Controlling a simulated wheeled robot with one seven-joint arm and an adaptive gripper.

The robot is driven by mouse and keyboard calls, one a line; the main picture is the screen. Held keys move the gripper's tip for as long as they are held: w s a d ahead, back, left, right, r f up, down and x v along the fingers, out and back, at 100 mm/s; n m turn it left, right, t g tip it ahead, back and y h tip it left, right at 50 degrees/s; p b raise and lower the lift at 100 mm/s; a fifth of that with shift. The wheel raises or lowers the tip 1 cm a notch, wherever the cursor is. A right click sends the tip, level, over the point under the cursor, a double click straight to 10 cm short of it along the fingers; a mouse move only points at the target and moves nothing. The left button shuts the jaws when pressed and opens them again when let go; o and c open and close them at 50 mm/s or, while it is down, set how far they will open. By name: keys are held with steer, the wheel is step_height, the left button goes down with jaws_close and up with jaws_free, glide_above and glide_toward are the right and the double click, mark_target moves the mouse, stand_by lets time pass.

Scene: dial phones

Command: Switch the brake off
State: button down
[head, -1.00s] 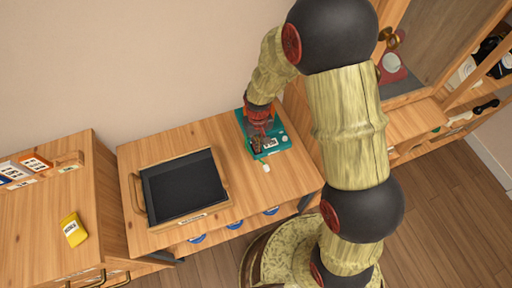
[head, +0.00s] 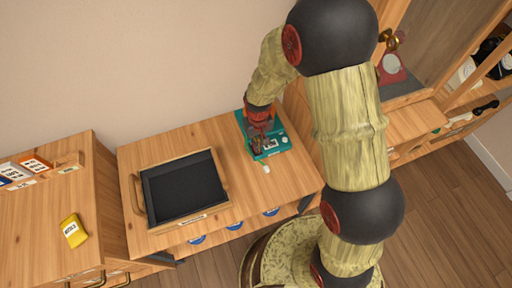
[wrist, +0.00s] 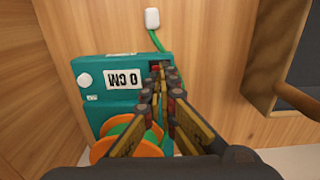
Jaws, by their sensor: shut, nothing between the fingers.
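A teal device (head: 277,148) stands near the right end of the wooden table, and it fills the left middle of the wrist view (wrist: 90,72). The head view shows my gripper (head: 257,142) over the device.
A green cord runs from the device to a white tag (wrist: 152,18) on the table. A black-bottomed wooden tray (head: 184,188) lies left of the device. A yellow object (head: 73,231) sits on the left cabinet. Bare tabletop separates tray and device.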

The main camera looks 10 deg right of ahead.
steer(key=shift+f+b, duration=0.6)
steer(key=shift+f, duration=0.55)
stand_by(0.9)
steer(key=shift+r, duration=0.15)
steer(key=shift+r+p, duration=2.85)
steer(key=shift+r, duration=0.6)
steer(key=shift+f, duration=0.1)
steer(key=s+d+r+t, duration=0.2)
steer(key=s+r, duration=0.4)
steer(key=r, duration=0.5)
steer(key=s+d+r+m+t, duration=0.1)
steer(key=s+d+r, duration=0.3)
steer(key=r, duration=0.7)
steer(key=s+d+r+m+t, duration=0.1)
steer(key=s+d+r+t, duration=0.1)
steer(key=s+r, duration=0.6)
step_height(320, 180, up, 4)
steer(key=shift+s+d+r+t, duration=0.1)
steer(key=shift+s+d+t, duration=0.15)
steer(key=shift+d, duration=0.6)
